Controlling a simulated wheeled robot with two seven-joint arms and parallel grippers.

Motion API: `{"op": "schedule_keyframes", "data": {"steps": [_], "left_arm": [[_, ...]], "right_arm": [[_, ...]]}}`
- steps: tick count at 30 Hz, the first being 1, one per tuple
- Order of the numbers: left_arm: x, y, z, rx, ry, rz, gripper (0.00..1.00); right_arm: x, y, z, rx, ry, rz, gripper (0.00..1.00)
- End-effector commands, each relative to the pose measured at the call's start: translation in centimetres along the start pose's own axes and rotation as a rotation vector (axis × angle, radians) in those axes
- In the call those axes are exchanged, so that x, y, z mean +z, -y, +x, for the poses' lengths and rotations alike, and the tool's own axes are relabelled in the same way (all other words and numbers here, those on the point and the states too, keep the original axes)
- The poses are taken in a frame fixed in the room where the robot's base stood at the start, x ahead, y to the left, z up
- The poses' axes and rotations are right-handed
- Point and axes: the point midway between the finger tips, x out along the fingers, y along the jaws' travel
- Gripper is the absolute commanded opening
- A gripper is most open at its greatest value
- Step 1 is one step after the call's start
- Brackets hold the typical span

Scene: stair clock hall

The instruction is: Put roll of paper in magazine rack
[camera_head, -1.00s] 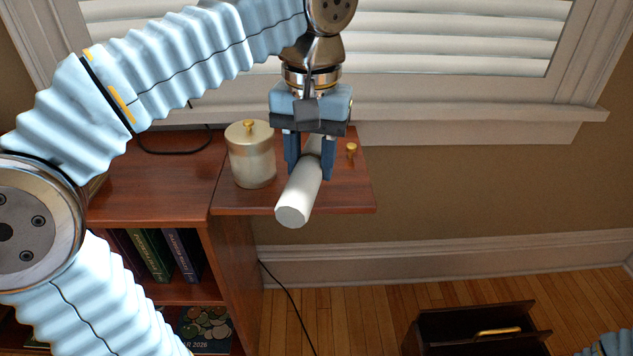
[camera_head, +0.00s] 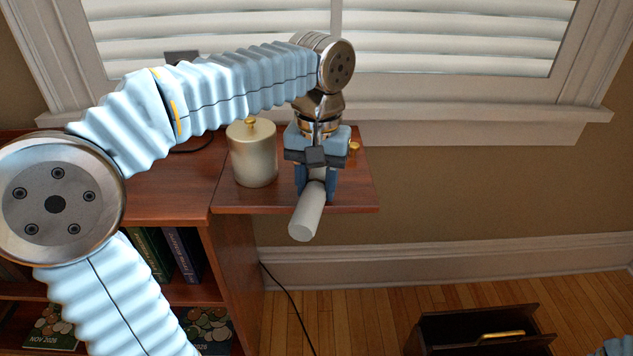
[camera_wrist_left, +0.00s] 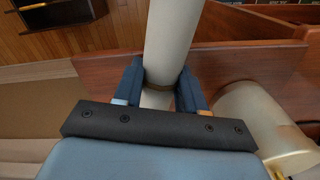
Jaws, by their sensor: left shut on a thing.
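The roll of paper (camera_head: 308,216) is a white cylinder held between the fingers of my left gripper (camera_head: 315,188). Its near end sticks out past the front edge of the wooden shelf top (camera_head: 350,200). In the left wrist view the roll (camera_wrist_left: 170,40) runs up between the two blue fingers (camera_wrist_left: 158,92), which are shut on it. I cannot tell whether it touches the shelf top. The magazine rack (camera_head: 440,330) is a dark wooden box with a brass handle (camera_head: 490,337) on the floor at the lower right.
A lidded metal canister (camera_head: 252,158) stands just left of my left gripper. A small brass knob (camera_head: 354,149) shows to its right. A cable (camera_head: 285,295) hangs to the floor. Floor between shelf and rack is clear.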

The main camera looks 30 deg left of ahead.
Motion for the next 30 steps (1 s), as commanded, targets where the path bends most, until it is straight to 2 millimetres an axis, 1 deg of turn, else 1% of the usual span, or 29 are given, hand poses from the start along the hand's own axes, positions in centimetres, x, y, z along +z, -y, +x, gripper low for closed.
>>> {"op": "schedule_keyframes", "data": {"steps": [2,3,8,16,20,23,30], "left_arm": [[0.0,0.0,0.3,0.000,0.000,0.000,0.09],[0.0,0.0,0.4,0.000,0.000,0.000,0.42],[0.0,0.0,0.3,0.000,0.000,0.000,0.66],[0.0,0.0,0.2,0.000,0.000,0.000,0.66],[0.0,0.0,-0.9,0.000,-0.001,0.000,0.66],[-0.1,0.0,-2.9,0.002,-0.003,0.000,0.66],[-0.1,-0.1,-8.6,0.001,-0.002,0.001,0.66]], "right_arm": [[0.0,-0.1,0.2,0.000,-0.001,0.000,0.43],[0.0,-0.1,0.2,0.001,-0.001,0.001,0.43],[0.0,-0.1,0.1,0.001,-0.001,0.001,0.43],[0.0,-0.1,0.1,0.001,-0.001,0.001,0.43],[0.0,0.1,-0.3,-0.001,0.000,-0.001,0.43],[0.1,0.4,-0.6,-0.002,0.002,-0.002,0.43],[0.1,0.9,-1.9,-0.003,0.003,-0.004,0.43]]}}
